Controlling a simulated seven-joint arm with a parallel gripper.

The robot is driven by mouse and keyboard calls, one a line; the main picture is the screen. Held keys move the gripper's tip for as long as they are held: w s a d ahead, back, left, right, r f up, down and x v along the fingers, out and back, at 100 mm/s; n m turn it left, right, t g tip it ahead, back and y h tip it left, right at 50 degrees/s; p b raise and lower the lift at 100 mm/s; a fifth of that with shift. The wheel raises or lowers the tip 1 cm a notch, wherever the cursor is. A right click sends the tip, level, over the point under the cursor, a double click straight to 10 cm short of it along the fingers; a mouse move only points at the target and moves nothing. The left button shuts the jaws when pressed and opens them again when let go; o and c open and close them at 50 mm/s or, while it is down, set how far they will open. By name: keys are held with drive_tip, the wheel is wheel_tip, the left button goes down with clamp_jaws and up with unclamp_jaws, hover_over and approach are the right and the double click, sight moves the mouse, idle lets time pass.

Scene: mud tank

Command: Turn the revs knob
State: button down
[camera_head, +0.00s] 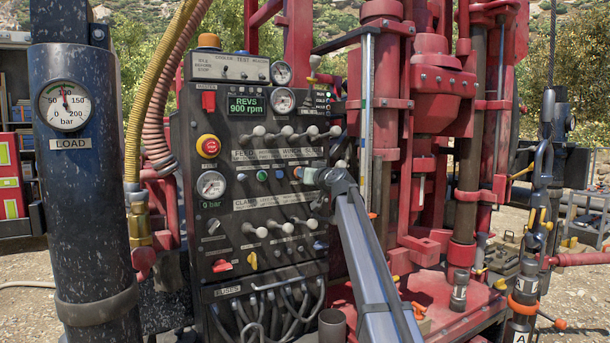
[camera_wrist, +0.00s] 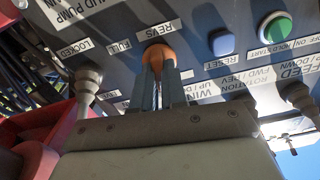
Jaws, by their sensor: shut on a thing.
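The revs knob (camera_wrist: 158,54) is orange and sits on the dark control panel (camera_head: 222,257), beside a "REVS" label in the wrist view. My gripper (camera_wrist: 160,72) has its two narrow fingers closed on the knob, one on each side. In the head view my gripper (camera_head: 303,174) reaches the panel's right part, and a bit of orange shows at its tip; the rest of the knob is hidden. The green display (camera_head: 247,105) at the panel's top reads "REVS 900 rpm".
A blue reset button (camera_wrist: 222,43) and a green button (camera_wrist: 276,28) lie close by in the wrist view. A pale-capped lever (camera_wrist: 89,82) stands on the other side. Lever rows (camera_head: 287,131) lie above and below my gripper. Red rig structure (camera_head: 395,110) stands right.

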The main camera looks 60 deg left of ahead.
drive_tip(key=m, duration=0.7)
drive_tip(key=shift+w, duration=0.1)
idle(0.5)
drive_tip(key=c, duration=1.2)
unclamp_jaws()
drive_tip(key=shift+d, duration=0.1)
drive_tip(key=d, duration=1.3)
drive_tip(key=shift+d, duration=0.3)
